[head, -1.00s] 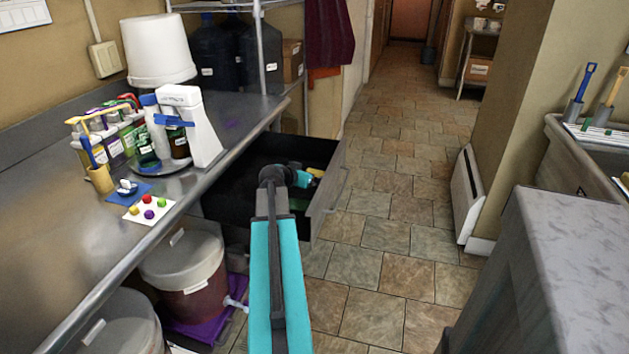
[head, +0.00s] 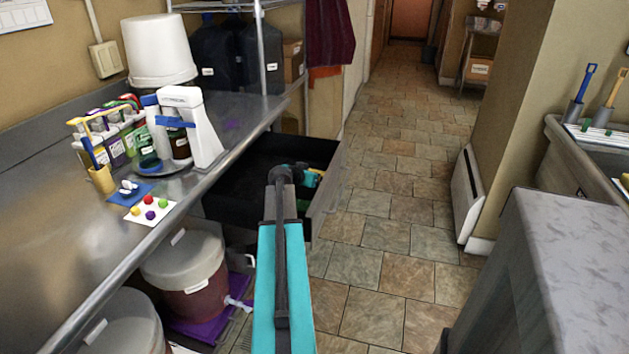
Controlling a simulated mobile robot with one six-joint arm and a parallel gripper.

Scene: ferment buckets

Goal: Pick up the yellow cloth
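A small yellow patch (head: 318,173), which may be part of the yellow cloth, shows in the open black drawer (head: 270,155) under the steel counter. Most of it is hidden behind my arm. The teal and dark end of my arm, with my gripper (head: 309,180), is over or inside the drawer, right beside the yellow patch. The fingers are too small and too covered by my arm to tell whether they are open, shut or touching the cloth.
A bit of green (head: 303,205) shows in the drawer. The counter (head: 60,215) holds a white dispenser (head: 195,125), a bottle rack and a white bucket (head: 158,50). Lidded buckets (head: 185,265) stand below. The tiled floor (head: 385,240) to the right is clear.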

